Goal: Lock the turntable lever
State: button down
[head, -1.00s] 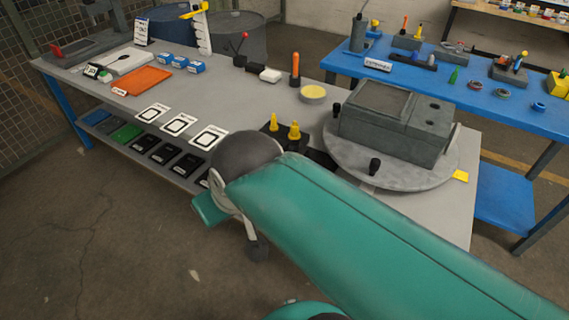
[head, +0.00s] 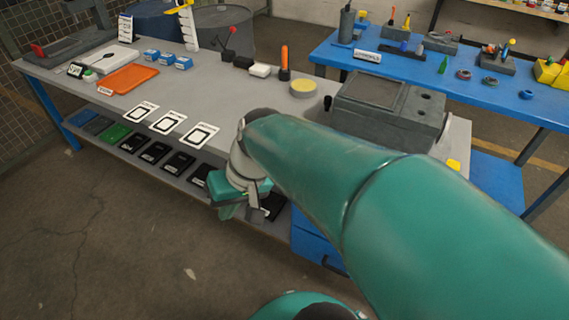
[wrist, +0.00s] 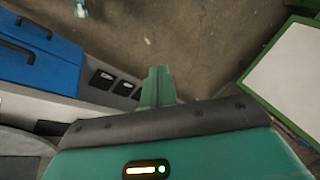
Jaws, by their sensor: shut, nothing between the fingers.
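The turntable's grey block (head: 390,108) stands at the right end of the bench. My arm hides most of the round plate under it. A black knob (head: 327,102) shows beside the block's left corner. I cannot tell which part is the turntable's lever. A separate small lever with a red knob (head: 232,30) stands on a black base further back. My gripper (head: 228,210) hangs in front of the bench's front edge, away from the turntable. It is shut and empty. Its green fingers also show in the wrist view (wrist: 158,84), pointing over the floor.
A blue drawer cabinet (head: 318,250) is under the bench, just right of my gripper. Several black bins (head: 155,152) line the lower shelf. An orange tray (head: 133,79) lies on the bench's left part. A blue table (head: 400,67) stands behind. The floor in front is clear.

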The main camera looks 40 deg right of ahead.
jog(key=d+f+m+t, duration=0.3)
jog(key=d+f+m, duration=0.1)
jog(key=d, duration=0.5)
jog(key=d+f+m+t+h, duration=0.1)
jog(key=d+f+m+t, duration=0.3)
jog(key=d, duration=0.6)
jog(key=d+f+m+t, duration=0.3)
jog(key=d+f+m, duration=0.2)
jog(key=d, duration=0.5)
jog(key=shift+d+f+m+t+h, duration=0.15)
jog(key=shift+f+m+t+h, duration=0.15)
jog(key=shift+f+m, duration=0.15)
jog(key=shift+w, duration=0.15)
jog(key=r+x, duration=0.2)
jog(key=x, duration=1.1)
jog(key=shift+w, duration=0.5)
jog(key=shift+f, duration=0.1)
